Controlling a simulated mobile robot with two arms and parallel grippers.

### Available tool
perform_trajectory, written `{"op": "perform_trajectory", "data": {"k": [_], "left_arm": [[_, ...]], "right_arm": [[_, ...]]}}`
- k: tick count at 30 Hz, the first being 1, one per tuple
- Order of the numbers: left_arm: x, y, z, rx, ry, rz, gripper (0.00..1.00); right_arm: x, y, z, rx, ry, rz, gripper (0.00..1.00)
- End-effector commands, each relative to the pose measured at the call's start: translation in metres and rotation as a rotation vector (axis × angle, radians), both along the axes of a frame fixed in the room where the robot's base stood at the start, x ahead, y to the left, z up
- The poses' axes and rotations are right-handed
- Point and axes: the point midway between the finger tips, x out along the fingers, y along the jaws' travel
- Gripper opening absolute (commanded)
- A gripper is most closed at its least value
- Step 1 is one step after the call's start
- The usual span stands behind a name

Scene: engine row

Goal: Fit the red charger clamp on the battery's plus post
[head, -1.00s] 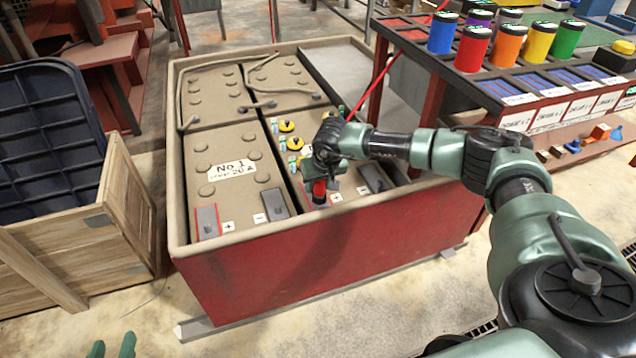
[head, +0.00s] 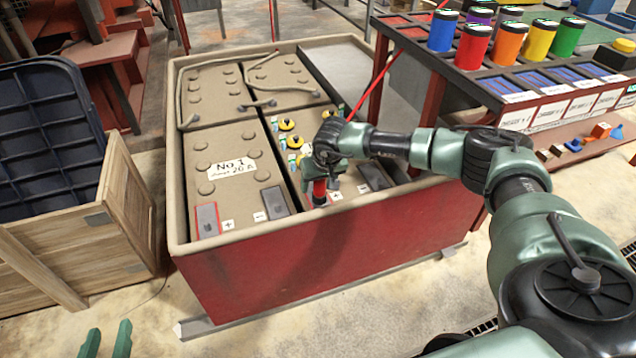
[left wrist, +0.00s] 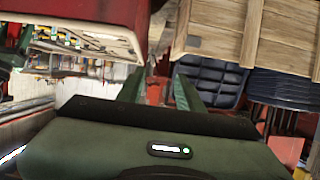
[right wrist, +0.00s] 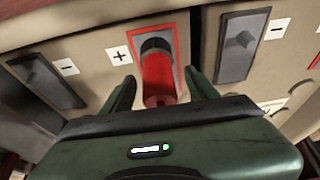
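The red charger clamp (right wrist: 160,88) stands at the plus post (right wrist: 156,46) of a battery, which has a red-edged pad and a "+" label beside it. In the head view the clamp (head: 319,188) shows below my right gripper (head: 321,176) at the battery's near end. My left gripper (head: 106,341) is open and empty at the bottom left; its fingers also show in the left wrist view (left wrist: 158,90).
The batteries sit in a red tray with a tan rim (head: 300,226). A neighbouring battery marked "No 1" (head: 234,168) is on the left. A wooden crate (head: 120,215) stands left. A red cable (head: 378,80) runs down from the rack with coloured cans (head: 474,46) at right.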

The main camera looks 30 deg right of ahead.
Motion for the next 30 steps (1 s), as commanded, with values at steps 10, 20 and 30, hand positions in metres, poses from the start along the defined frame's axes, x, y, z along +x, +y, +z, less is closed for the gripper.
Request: {"op": "perform_trajectory", "data": {"k": [10, 20, 30], "left_arm": [[-0.012, 0.006, -0.018, 0.025, 0.107, 0.007, 0.36], [-0.057, 0.024, -0.061, 0.094, 0.405, 0.029, 0.36], [-0.078, 0.032, -0.077, 0.119, 0.522, 0.037, 0.36]], "right_arm": [[-0.006, 0.001, 0.015, -0.001, 0.001, 0.001, 0.59], [-0.022, 0.005, 0.057, 0.000, 0.000, 0.001, 0.59], [-0.029, 0.007, 0.072, 0.000, 0.000, 0.000, 0.59]]}}
